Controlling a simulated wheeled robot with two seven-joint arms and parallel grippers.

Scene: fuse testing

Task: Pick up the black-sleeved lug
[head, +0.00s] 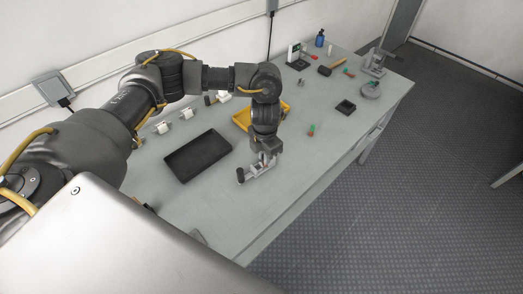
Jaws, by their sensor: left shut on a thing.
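My left arm comes in from the left and reaches over the table. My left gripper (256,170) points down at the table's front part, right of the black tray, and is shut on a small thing. A small dark piece (240,175) shows at the gripper's left side and looks like the black-sleeved lug. The fingers and the wrist hide most of the grip, and the lug's metal end cannot be made out. I cannot tell whether it touches the table. My right gripper is not in view.
A black tray (197,157) lies left of the gripper, a yellow tray (241,119) behind it, partly hidden by my arm. A red-and-green piece (311,130) and a small black box (346,107) lie to the right.

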